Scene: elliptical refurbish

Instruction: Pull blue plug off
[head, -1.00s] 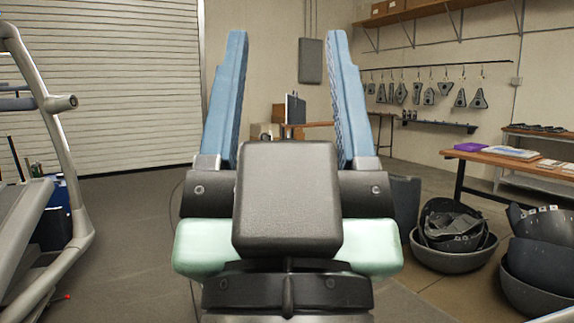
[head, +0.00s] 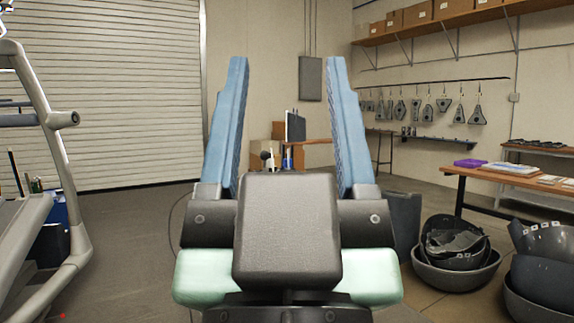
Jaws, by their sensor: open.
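My gripper (head: 287,68) fills the middle of the head view. Its two long blue fingers stand upright and wide apart, with nothing between them except the room behind. It is open and empty. I cannot make out a blue plug or its socket anywhere in this view. My gripper's dark body may hide part of the scene behind and below it.
Exercise equipment with a grey frame (head: 63,118) stands at the left, before a roller door (head: 110,90). At the right are dark bowls (head: 455,275) on the floor and a wooden table (head: 510,180). Floor at left centre (head: 130,235) is clear.

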